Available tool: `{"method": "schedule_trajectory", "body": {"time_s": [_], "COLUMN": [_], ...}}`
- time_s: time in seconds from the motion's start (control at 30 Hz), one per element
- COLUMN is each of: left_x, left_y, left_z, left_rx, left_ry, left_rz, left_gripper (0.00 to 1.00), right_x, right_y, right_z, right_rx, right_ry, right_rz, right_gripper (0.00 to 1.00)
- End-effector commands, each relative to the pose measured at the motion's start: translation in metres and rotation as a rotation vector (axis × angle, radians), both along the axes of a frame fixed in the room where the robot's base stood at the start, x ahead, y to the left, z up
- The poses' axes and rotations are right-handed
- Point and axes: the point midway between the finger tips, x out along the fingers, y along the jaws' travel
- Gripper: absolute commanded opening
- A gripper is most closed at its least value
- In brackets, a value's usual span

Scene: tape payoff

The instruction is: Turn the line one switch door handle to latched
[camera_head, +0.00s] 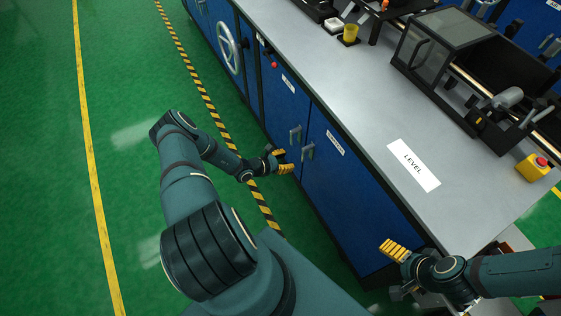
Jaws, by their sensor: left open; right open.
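Two grey door handles are on the blue cabinet front, a left one (296,135) and a right one (308,151), on neighbouring doors. White labels sit above them, a left label (288,84) and a right label (335,144); their text is too small to read, so I cannot tell which is the line one switch door. My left gripper (284,161), with yellow finger pads, is open and empty just below and left of the handles, apparently apart from them. My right gripper (396,260) is open near the bench's front right corner, away from the handles.
The grey bench top (340,95) carries a LEVEL plate (414,165), a dark machine with a clear cover (445,40) and a yellow box with a red button (533,167). A handwheel (228,48) is on the cabinet further left. Green floor (110,60) is clear at left.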

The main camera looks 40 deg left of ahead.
Motion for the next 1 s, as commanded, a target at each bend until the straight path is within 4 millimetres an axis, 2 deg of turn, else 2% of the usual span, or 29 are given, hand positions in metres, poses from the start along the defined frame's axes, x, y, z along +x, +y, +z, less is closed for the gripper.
{"method": "schedule_trajectory", "body": {"time_s": [0.1,0.3,1.0], "left_x": [-0.015,-0.025,-0.026], "left_y": [0.006,0.009,0.009], "left_z": [0.006,0.011,0.011], "left_rx": [0.001,0.001,0.000], "left_ry": [0.001,0.001,0.001], "left_rz": [0.001,0.000,0.000], "left_gripper": [0.46,0.46,0.46], "right_x": [0.000,0.000,0.000], "right_y": [0.000,0.000,0.000], "right_z": [0.000,0.000,0.000], "right_rx": [0.000,0.000,0.000], "right_ry": [0.000,0.000,0.000], "right_rz": [0.000,0.000,0.000], "right_gripper": [0.94,0.94,0.94]}}
